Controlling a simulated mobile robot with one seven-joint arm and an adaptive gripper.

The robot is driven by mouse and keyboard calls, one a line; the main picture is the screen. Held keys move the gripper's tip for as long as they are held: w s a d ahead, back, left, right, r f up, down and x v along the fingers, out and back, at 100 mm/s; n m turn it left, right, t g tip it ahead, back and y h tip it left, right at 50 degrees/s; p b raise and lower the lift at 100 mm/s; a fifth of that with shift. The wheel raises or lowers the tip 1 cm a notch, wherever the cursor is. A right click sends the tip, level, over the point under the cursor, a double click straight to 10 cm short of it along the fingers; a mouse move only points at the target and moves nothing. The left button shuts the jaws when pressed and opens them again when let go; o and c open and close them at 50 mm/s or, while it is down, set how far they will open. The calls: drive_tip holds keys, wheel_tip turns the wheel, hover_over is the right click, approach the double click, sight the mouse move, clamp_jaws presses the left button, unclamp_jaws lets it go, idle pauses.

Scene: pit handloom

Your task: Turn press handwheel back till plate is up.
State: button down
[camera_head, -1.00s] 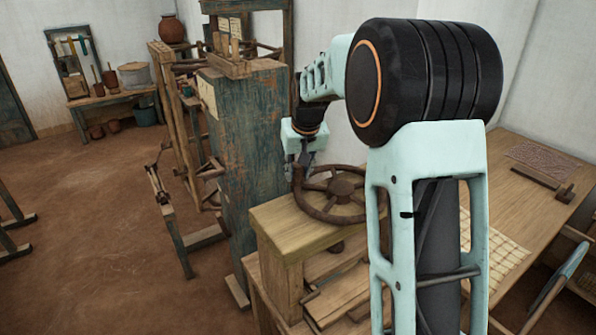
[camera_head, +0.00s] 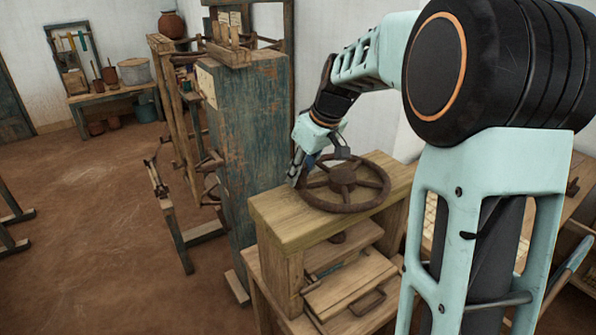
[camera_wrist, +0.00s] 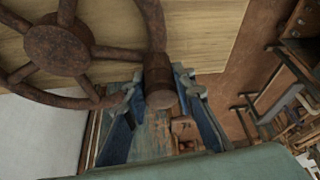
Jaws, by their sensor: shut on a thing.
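The brown, rusty handwheel (camera_head: 335,208) lies flat on top of the wooden press beam (camera_head: 290,228). My gripper (camera_head: 298,178) is at the left side of its rim, pointing down. In the wrist view, my gripper (camera_wrist: 158,85) is shut around the wheel's upright handle (camera_wrist: 158,75), with one blue finger on each side. The wheel's spokes and hub (camera_wrist: 57,48) are at the upper left there.
A tall, worn blue-green wooden post (camera_head: 245,150) of the loom stands close to the left of the press. My own arm covers much of the right side and the table there. The earth floor (camera_head: 90,220) at left is mostly clear.

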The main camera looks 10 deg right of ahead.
sight(343, 206)
drive_tip(key=s+d+n+g, duration=0.1)
drive_tip(key=s+n, duration=0.1)
drive_tip(key=s+d+n+g+y+b, duration=0.1)
drive_tip(key=s+n, duration=0.1)
drive_tip(key=n, duration=0.1)
drive_tip(key=s+d+n, duration=0.2)
drive_tip(key=s+n, duration=0.1)
drive_tip(key=shift+s+g+y+b, duration=0.1)
drive_tip(key=shift+g+y+b, duration=0.2)
drive_tip(key=shift+g+y, duration=0.1)
drive_tip(key=shift+s+d+n+g+p, duration=0.2)
drive_tip(key=shift+s+d+n, duration=0.15)
drive_tip(key=shift+d+n, duration=0.2)
drive_tip(key=shift+s+d+n+g+p, duration=0.1)
drive_tip(key=shift+s+d+n+g, duration=0.15)
drive_tip(key=shift+d+n, duration=0.3)
drive_tip(key=shift+s+d+n+g+p, duration=0.15)
drive_tip(key=shift+s+d+n+g, duration=0.1)
drive_tip(key=shift+d+n, duration=0.3)
drive_tip(key=shift+s+d+n+g+p, duration=0.15)
drive_tip(key=shift+s+d+n, duration=0.15)
drive_tip(key=shift+n, duration=0.45)
drive_tip(key=shift+d, duration=0.1)
drive_tip(key=c, duration=1.6)
unclamp_jaws()
drive_tip(key=v, duration=1.2)
